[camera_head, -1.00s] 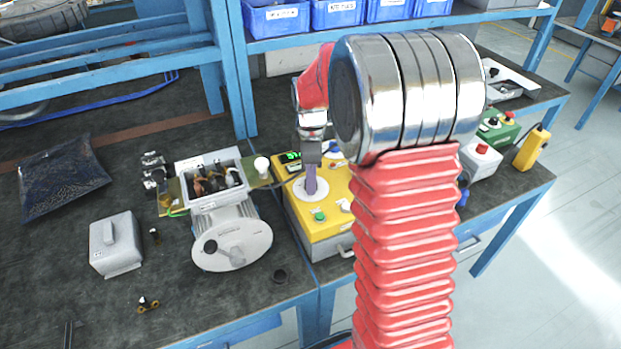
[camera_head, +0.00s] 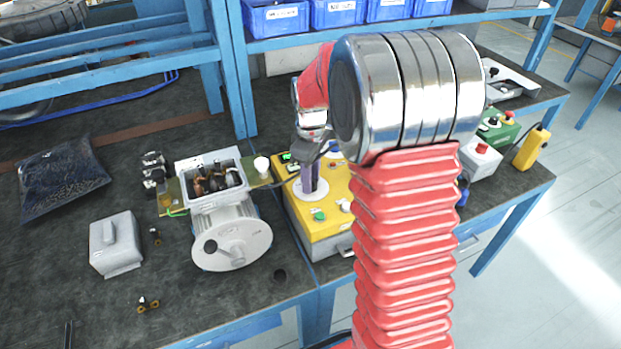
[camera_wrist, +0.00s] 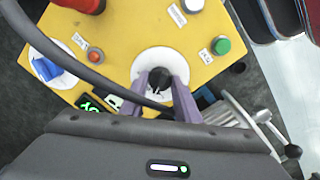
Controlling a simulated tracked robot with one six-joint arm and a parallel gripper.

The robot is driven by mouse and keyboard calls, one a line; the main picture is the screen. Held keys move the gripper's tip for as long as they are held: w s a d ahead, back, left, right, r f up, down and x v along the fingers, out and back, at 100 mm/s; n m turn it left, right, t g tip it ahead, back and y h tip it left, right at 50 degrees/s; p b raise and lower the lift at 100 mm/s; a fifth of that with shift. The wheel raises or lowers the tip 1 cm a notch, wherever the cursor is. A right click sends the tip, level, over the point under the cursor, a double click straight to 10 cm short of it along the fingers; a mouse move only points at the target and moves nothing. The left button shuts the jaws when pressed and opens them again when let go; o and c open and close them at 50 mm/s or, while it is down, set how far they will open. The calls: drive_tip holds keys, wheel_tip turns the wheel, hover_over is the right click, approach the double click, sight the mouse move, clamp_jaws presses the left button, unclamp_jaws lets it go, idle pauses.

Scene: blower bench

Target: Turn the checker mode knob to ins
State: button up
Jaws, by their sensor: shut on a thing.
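The yellow checker box (camera_head: 329,220) stands on the bench in the head view, partly behind my arm. Its black mode knob (camera_wrist: 158,79) sits on a round white dial (camera_wrist: 150,58) in the wrist view; the dial also shows in the head view (camera_head: 312,195). My gripper (camera_wrist: 157,84) points down at the dial, and its two purple fingers are shut on the knob, one on each side. In the head view my gripper (camera_head: 311,185) hides the knob. The dial's markings are too small or covered to read, so the knob's setting cannot be told.
The checker's face also carries a green button (camera_wrist: 222,46), an orange button (camera_wrist: 95,55) and a blue knob (camera_wrist: 46,68). A dark cable crosses close to my fingers. The opened motor (camera_head: 232,230) and a grey cover (camera_head: 116,243) stand left of the checker.

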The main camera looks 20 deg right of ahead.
drive_tip(key=shift+m, duration=2.3)
drive_tip(key=o, duration=1)
drive_tip(key=shift+r, duration=0.1)
wheel_tip(320, 180, up, 14)
drive_tip(key=shift+f, duration=0.2)
drive_tip(key=shift+w, duration=0.1)
